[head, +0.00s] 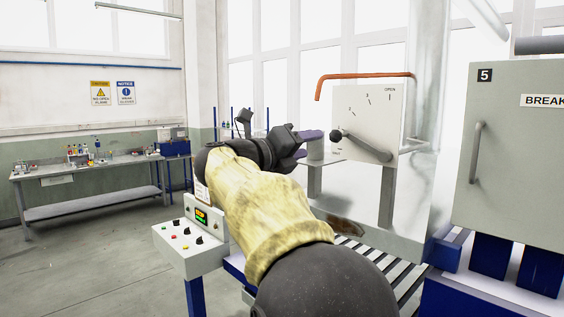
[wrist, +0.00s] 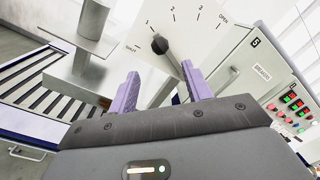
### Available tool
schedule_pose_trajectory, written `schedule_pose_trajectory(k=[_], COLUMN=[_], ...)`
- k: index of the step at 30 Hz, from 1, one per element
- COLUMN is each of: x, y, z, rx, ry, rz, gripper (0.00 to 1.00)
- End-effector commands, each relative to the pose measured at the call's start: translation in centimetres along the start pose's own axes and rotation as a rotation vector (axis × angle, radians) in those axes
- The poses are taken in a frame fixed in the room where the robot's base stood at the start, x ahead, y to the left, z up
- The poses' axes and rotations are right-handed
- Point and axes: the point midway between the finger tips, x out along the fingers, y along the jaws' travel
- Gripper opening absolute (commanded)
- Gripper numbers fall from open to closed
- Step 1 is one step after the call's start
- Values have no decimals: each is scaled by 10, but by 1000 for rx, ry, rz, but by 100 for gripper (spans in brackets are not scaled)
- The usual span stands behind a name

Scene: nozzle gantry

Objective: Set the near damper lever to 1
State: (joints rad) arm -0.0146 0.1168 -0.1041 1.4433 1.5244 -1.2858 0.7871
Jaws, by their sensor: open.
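The damper lever (head: 364,146) is a grey bar with a dark round knob, mounted on a white scale panel (head: 372,112). In the wrist view the knob (wrist: 159,45) points up-left toward the low end of the scale, near the SHUT and 1 marks; its exact reading is hard to tell. My gripper (head: 311,143) is to the left of the knob in the head view. In the wrist view my gripper (wrist: 160,72) has its two purple fingers apart, with the knob showing beyond and between them. No contact is visible.
An orange pipe (head: 365,75) runs above the panel. A grey breaker cabinet (head: 518,150) stands to the right. A roller conveyor (head: 375,262) lies below, with a small control box (head: 188,240) at its left. A workbench (head: 90,170) stands far left; the floor between is clear.

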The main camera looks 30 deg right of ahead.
Motion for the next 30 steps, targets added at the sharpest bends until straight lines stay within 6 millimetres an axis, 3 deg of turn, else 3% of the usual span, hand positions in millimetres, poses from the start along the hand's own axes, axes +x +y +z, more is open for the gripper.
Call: schedule_pose_trajectory(k=[6, 10, 30], x=[-44, -59, -64], y=[2, 1, 1], z=[-2, -1, 1], rx=[1, 1, -12], ry=[-2, -2, -12], rz=[2, 1, 0], gripper=[49, 49, 49])
